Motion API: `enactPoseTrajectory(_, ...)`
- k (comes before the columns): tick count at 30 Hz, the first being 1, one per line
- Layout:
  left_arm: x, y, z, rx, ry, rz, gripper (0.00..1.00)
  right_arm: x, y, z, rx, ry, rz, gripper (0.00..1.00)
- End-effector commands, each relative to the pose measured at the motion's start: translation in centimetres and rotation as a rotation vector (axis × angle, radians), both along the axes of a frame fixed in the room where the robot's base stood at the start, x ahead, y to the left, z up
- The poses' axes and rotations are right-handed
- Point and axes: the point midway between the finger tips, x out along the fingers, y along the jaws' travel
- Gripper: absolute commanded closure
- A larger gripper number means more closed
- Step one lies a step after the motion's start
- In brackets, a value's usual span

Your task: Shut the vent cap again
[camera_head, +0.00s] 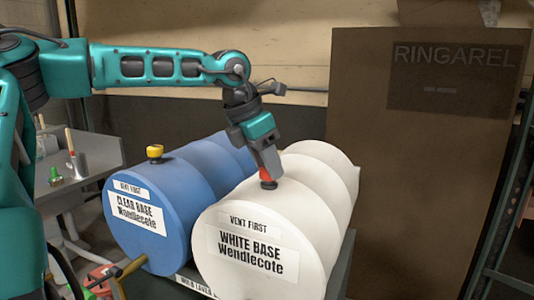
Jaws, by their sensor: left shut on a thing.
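A red vent cap (268,178) sits on top of the white drum (299,195), which is labelled White Base, Wendlecote. My left gripper (267,172) points down at it and is shut on the cap; its fingers hide part of it. A yellow vent cap (155,152) stands on top of the blue drum (183,184), labelled Clear Base, left of the white one. I cannot tell from this view how far the red cap is turned. My right gripper is not in view.
Both drums lie on their sides on a dark rack (340,272). A grey bench (88,165) with small items stands at the left. A tall brown cabinet (415,200) marked Ringarel stands close behind at the right. A brass tap (132,265) sticks out at the blue drum's lower front.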

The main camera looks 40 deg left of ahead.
Motion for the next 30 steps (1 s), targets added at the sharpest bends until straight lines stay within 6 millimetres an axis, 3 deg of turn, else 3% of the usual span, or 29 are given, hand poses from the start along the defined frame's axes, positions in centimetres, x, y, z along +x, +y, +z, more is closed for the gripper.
enactPoseTrajectory(12, 0.0, 0.1, 0.1, 0.002, 0.001, -0.177, 0.87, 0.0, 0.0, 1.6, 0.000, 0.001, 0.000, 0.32)
enactPoseTrajectory(28, 0.0, 0.1, -0.1, 0.003, 0.001, -0.199, 0.87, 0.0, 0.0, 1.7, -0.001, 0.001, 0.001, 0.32)
enactPoseTrajectory(29, 0.0, 0.1, -0.1, 0.003, 0.001, -0.199, 0.55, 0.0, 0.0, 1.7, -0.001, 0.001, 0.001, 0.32)
enactPoseTrajectory(30, 0.0, 0.1, -0.1, 0.003, 0.001, -0.199, 0.51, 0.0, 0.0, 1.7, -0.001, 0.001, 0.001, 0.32)
